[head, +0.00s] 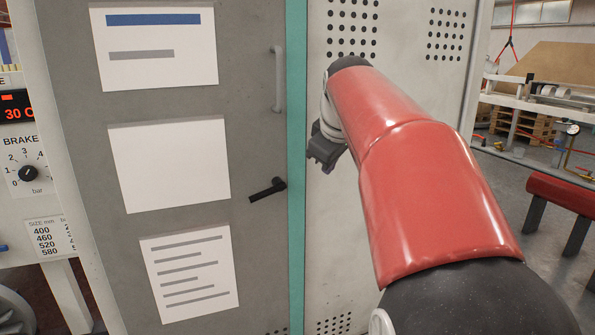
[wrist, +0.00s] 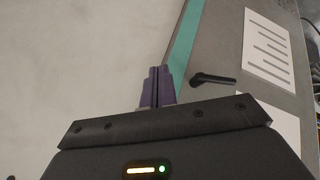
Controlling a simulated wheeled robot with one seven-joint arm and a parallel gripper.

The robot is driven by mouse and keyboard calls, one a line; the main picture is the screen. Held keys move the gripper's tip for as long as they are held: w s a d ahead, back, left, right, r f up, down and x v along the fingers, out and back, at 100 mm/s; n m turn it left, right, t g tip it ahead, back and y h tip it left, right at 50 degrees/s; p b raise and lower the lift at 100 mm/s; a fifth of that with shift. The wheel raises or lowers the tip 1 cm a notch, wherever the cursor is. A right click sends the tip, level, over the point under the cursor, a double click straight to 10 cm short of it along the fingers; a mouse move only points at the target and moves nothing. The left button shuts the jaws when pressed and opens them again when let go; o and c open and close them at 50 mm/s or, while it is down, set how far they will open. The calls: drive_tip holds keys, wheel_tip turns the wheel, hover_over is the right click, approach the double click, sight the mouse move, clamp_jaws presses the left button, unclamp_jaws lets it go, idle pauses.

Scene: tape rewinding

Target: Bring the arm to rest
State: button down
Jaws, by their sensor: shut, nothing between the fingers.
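My red arm (head: 420,175) reaches forward from the lower right of the head view toward a grey cabinet (head: 262,110). My gripper (head: 322,158) is in front of the cabinet's lighter right panel, just right of the teal strip (head: 296,120); its fingertips are small in this view. In the wrist view my gripper (wrist: 157,75) shows its two dark purple fingers together, with nothing between them. The fingers point at the cabinet face beside the teal strip. I cannot tell the exact gap to the panel.
A black lever handle (head: 267,190) and a grey bar handle (head: 277,80) stick out from the cabinet door, left of my gripper. A brake control panel (head: 25,150) stands at the left. A red beam on legs (head: 560,193) and a white bench (head: 545,100) are at the right.

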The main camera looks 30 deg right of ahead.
drive_tip(key=s+a+f+m+g+y, duration=0.1)
drive_tip(key=s+a+f+m, duration=0.4)
drive_tip(key=s+a+f, duration=1.3)
drive_tip(key=s+f+y, duration=0.1)
drive_tip(key=s+f, duration=0.2)
drive_tip(key=shift+s+a+f, duration=0.2)
drive_tip(key=shift+s+f, duration=0.1)
drive_tip(key=shift+s, duration=0.05)
